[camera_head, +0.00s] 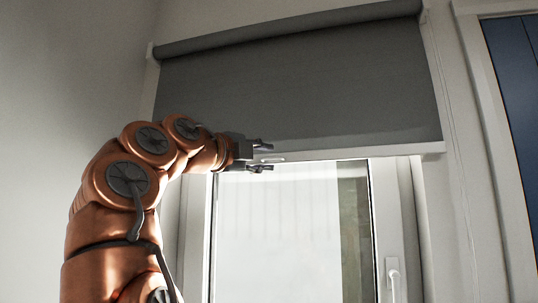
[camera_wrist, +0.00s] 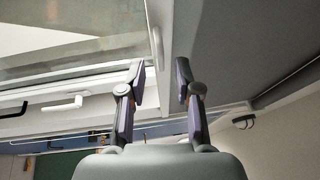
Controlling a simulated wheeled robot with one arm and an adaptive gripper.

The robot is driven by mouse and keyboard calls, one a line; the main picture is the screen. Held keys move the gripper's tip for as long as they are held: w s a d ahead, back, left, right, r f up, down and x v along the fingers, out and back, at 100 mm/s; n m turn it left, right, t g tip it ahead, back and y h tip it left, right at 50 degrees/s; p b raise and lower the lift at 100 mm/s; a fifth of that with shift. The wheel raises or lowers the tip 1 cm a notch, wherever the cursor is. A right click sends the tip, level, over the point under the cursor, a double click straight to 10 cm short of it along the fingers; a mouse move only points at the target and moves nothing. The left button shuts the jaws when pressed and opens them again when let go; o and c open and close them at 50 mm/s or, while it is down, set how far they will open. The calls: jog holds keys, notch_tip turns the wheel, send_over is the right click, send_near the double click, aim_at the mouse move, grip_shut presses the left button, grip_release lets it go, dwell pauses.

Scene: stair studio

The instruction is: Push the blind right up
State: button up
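The grey roller blind (camera_head: 310,85) hangs from a roller at the top and covers the upper part of the window. Its white bottom bar (camera_head: 385,150) lies level above the bare lower pane. A small white handle (camera_head: 272,160) sits on the bar and also shows in the wrist view (camera_wrist: 158,46). My gripper (camera_head: 268,156) is open at the handle, one finger above it and one below in the head view. In the wrist view my gripper (camera_wrist: 161,75) shows an empty gap, with the handle just beyond the fingertips. Whether they touch it I cannot tell.
A white window handle (camera_head: 393,275) is on the right of the window frame. A thin cord (camera_head: 455,150) hangs right of the blind. A blue panel in a white frame (camera_head: 515,80) stands at far right. A bare wall (camera_head: 60,90) is on the left.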

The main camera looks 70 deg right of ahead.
jog(key=shift+x, duration=1.15)
jog(key=shift+c, duration=0.4)
grip_shut()
